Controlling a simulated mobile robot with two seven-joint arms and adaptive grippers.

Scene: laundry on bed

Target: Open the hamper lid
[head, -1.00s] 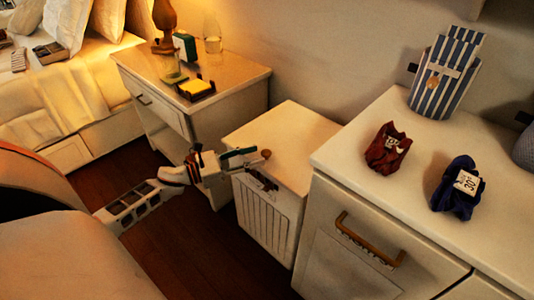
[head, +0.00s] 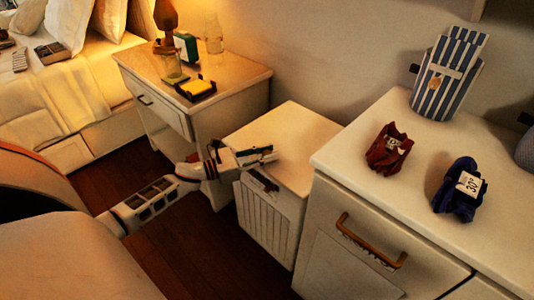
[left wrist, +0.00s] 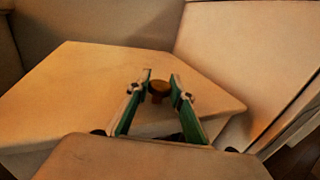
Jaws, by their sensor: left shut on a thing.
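The hamper (head: 270,218) is a pale box with a slatted front, standing between the nightstand and the dresser. Its flat lid (head: 298,140) lies closed on top; it also shows in the left wrist view (left wrist: 85,95). A small round brown knob (left wrist: 159,87) stands on the lid near its front edge. My left gripper (head: 268,156) is over the front of the lid, its green-sided fingers (left wrist: 161,85) on either side of the knob and shut on it. In the head view the fingers hide the knob. My right gripper is not in view.
The nightstand (head: 235,88) with a lamp and small items is at left. The dresser (head: 330,160) stands close at right, with a red cloth bundle (head: 387,147), a blue one (head: 459,190) and a striped box (head: 446,75). The wall is behind the hamper.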

